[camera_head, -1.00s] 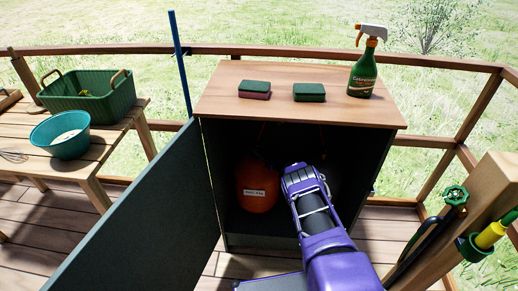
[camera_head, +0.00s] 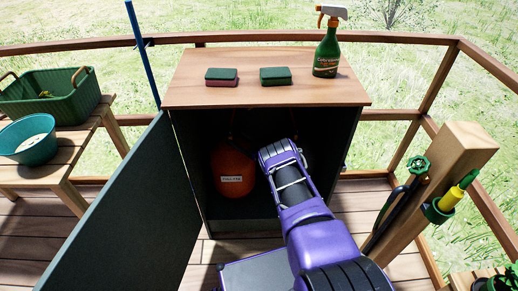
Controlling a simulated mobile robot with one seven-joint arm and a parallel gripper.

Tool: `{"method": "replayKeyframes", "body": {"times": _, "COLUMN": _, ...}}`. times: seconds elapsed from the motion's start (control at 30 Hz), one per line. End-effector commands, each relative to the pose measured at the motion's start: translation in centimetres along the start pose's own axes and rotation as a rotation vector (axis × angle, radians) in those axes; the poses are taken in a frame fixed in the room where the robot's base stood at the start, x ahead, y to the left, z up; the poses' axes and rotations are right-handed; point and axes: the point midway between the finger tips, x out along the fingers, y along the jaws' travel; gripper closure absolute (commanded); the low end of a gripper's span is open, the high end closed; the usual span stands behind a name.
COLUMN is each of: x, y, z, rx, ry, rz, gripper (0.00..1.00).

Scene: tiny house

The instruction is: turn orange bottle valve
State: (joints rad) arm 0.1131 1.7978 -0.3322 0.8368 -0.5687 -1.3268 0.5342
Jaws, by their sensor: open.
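An orange gas bottle (camera_head: 233,172) with a white label stands upright inside the open dark cabinet (camera_head: 186,178), at its left. The bottle's valve and top are in deep shadow under the cabinet top, and I cannot make them out. A thin orange hose shows faintly above the bottle. My purple arm reaches into the cabinet to the right of the bottle. My gripper (camera_head: 279,150) is at the arm's far end, open, beside the upper right of the bottle. Its fingertips are hard to see in the dark, and no contact with the bottle shows.
The cabinet door (camera_head: 130,215) stands open at the left. Two sponges (camera_head: 222,77) and a green spray bottle (camera_head: 327,52) are on the cabinet top. A wooden post (camera_head: 455,165) with a green tap (camera_head: 418,165) is at the right. A bench with basins is at the left.

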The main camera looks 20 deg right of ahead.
Motion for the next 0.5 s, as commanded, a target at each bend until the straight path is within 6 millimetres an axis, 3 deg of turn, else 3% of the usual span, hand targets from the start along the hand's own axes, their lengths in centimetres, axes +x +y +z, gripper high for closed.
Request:
{"method": "replayKeyframes", "body": {"times": 0.3, "x": -7.9, "y": 0.1, "z": -0.1, "rx": 0.003, "ry": -0.001, "rz": 0.005, "gripper": 0.21}}
{"method": "replayKeyframes", "body": {"times": 0.5, "x": -11.2, "y": 0.1, "z": -0.1, "rx": 0.001, "ry": 0.000, "rz": 0.003, "gripper": 0.21}}
